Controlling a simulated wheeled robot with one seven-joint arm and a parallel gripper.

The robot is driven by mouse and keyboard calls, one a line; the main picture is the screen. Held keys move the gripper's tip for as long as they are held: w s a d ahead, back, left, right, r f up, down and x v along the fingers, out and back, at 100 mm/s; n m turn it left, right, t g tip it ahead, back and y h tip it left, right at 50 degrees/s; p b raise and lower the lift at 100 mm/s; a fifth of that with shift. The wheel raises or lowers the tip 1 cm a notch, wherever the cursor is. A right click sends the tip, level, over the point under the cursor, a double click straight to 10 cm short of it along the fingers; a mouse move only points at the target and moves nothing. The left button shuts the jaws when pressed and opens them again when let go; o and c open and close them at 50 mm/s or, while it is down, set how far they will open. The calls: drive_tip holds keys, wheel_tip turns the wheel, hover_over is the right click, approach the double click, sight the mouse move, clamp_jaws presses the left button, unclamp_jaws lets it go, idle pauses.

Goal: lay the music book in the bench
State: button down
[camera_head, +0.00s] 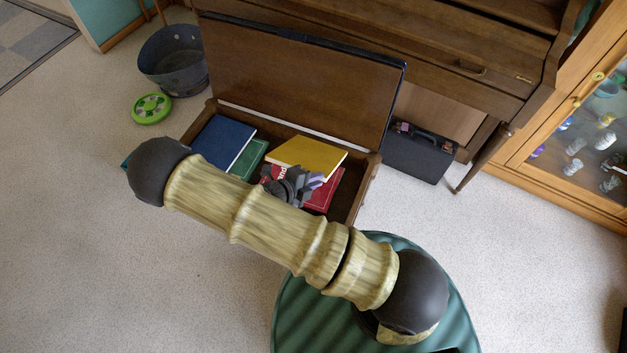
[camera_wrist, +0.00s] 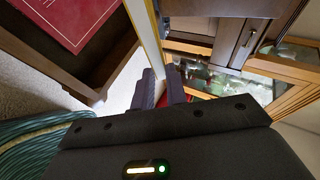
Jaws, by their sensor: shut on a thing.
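A yellow book (camera_head: 306,156) shows over the open piano bench (camera_head: 363,190), in front of its raised lid. I take it as the music book, though no title is readable. My gripper (camera_head: 304,184) is over the bench, at the near edge of the yellow book. In the wrist view my gripper (camera_wrist: 162,88) is shut on this book (camera_wrist: 147,30), seen edge-on as a thin pale and yellow strip running up from the fingers. A red book (camera_head: 325,192) lies in the bench below; it also shows in the wrist view (camera_wrist: 70,18). My arm hides the bench's near side.
A blue book (camera_head: 222,141) and a green book (camera_head: 252,158) are in the bench's left part. The raised lid (camera_head: 300,85) stands behind. The piano (camera_head: 440,50), a black case (camera_head: 420,152), a metal bucket (camera_head: 174,62) and a glass cabinet (camera_head: 585,140) surround it.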

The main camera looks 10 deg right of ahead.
drive_tip(key=shift+w+d+f+b, duration=0.15)
drive_tip(key=shift+f+b, duration=0.15)
drive_tip(key=shift+f, duration=0.45)
drive_tip(key=shift+w+d+f+b, duration=0.1)
drive_tip(key=shift+w+f+b, duration=0.15)
drive_tip(key=shift+f, duration=0.5)
drive_tip(key=shift+w+d+f+b, duration=0.1)
drive_tip(key=shift+f+b, duration=0.2)
drive_tip(key=shift+f, duration=0.45)
drive_tip(key=c, duration=1.3)
unclamp_jaws()
drive_tip(key=shift+c, duration=0.2)
drive_tip(key=shift+a, duration=0.1)
drive_tip(key=shift+s, duration=0.1)
drive_tip(key=p+v, duration=0.2)
drive_tip(key=v, duration=1.5)
drive_tip(key=shift+a, duration=0.2)
